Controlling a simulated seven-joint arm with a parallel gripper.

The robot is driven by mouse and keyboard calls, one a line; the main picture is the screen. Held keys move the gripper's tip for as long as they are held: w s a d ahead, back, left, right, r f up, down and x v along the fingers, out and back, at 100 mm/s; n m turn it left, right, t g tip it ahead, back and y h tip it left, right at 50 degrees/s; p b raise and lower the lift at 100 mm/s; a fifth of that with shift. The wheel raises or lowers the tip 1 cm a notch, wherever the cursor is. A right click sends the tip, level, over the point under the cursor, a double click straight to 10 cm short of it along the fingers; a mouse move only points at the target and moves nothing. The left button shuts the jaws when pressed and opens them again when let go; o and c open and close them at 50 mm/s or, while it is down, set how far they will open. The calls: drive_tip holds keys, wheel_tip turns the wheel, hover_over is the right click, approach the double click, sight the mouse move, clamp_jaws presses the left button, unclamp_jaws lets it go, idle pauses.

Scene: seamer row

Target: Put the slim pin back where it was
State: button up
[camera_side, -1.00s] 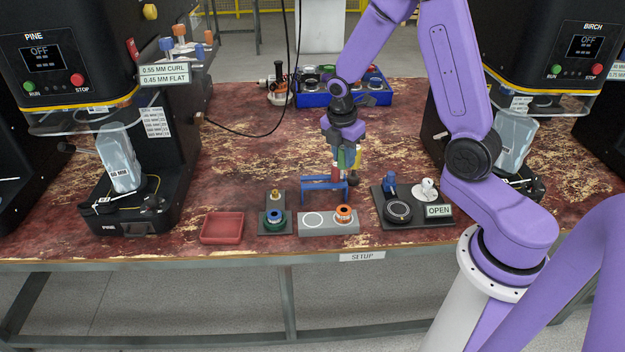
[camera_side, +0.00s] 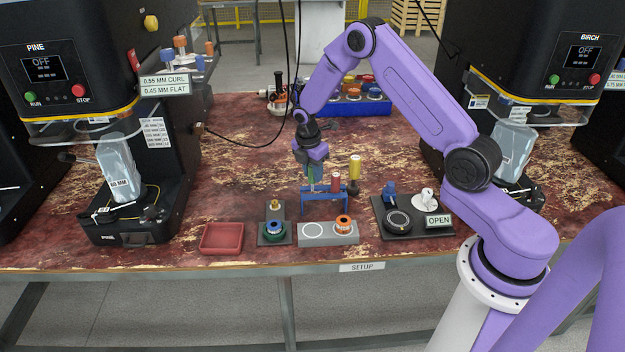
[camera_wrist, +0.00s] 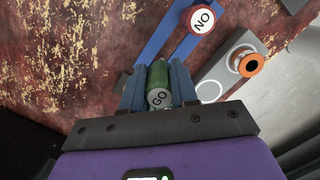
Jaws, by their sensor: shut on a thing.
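A green pin (camera_wrist: 160,75) marked GO sits between the two fingers of my gripper (camera_wrist: 156,88) in the wrist view. In the side view, the green pin (camera_side: 313,173) points down below my gripper (camera_side: 312,165) at the left end of the blue rack (camera_side: 325,191). I cannot tell whether its lower end is in the rack. A red pin (camera_side: 336,181) stands in the right part of the rack; its top, marked NO (camera_wrist: 201,19), shows in the wrist view. A taller yellow pin (camera_side: 354,168) stands on the table behind and right of the rack.
A grey block (camera_side: 328,236) with an orange-rimmed piece (camera_side: 343,222) stands in front of the rack. A red tray (camera_side: 221,239) lies to the left, a dark fixture (camera_side: 405,224) to the right, a blue bin (camera_side: 350,109) behind. The table behind the rack's left side is bare.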

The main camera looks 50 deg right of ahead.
sight(313, 181)
drive_tip(key=shift+w+f, duration=0.15)
drive_tip(key=shift+f, duration=1.5)
drive_tip(key=shift+f, duration=0.35)
drive_tip(key=o, duration=1)
